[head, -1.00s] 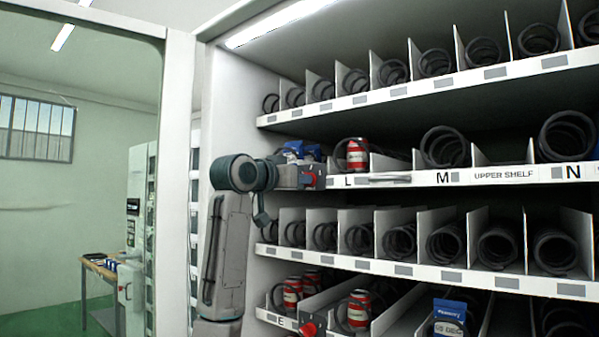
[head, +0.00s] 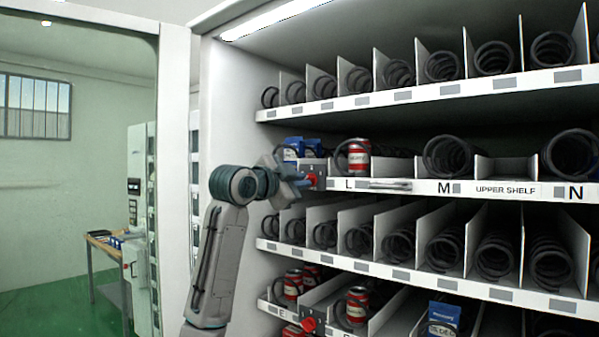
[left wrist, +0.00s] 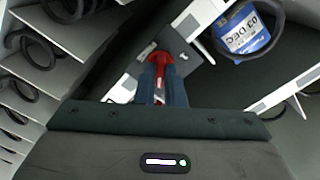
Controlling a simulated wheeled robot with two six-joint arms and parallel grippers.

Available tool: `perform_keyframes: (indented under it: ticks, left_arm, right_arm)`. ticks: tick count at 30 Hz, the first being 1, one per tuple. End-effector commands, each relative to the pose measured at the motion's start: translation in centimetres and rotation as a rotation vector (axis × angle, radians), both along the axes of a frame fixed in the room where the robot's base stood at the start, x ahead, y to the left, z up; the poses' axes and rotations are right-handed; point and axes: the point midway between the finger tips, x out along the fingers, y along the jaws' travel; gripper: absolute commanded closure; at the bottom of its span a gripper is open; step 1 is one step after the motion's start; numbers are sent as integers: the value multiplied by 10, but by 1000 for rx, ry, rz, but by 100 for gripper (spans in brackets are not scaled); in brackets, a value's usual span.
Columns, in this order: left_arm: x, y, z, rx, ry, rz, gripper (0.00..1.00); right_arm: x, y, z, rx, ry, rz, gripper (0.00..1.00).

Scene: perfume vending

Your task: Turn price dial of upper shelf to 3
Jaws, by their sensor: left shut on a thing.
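The upper shelf (head: 427,186) carries the letters L, M and N and an "UPPER SHELF" label (head: 505,190). Its red price dial (head: 313,180) sits on a dark plate at the shelf's left end, left of the letter L. My left gripper (head: 300,183) reaches in from the left at this dial. In the left wrist view the fingers of my left gripper (left wrist: 162,88) are shut on the red dial (left wrist: 158,58). The dial's number cannot be read. My right gripper is not in view.
Blue packs (head: 293,148) stand behind the dial on the upper shelf, with a red can (head: 358,156) to their right. A metal handle (head: 390,185) is on the shelf front. Another red dial (head: 309,323) is on the lower shelf.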

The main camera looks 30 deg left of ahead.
Motion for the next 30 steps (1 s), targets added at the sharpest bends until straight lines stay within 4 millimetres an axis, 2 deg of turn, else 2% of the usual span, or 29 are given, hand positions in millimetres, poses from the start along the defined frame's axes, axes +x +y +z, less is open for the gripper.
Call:
perform_keyframes:
  ticks: [1, 9, 26, 27, 30]
  left_arm:
    - [0, 0, 3, 28, -2, 1, 100]
    - [0, 0, 1, 131, -10, 1, 100]
    - [0, 0, 0, 160, -13, 0, 100]
    - [0, 0, 0, 160, -13, 0, 87]
    - [0, 0, 0, 160, -13, 0, 69]
  right_arm:
    - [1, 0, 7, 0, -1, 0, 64]
    - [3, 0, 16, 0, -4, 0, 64]
    - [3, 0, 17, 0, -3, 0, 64]
    - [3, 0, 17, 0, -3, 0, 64]
    - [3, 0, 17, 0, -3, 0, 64]
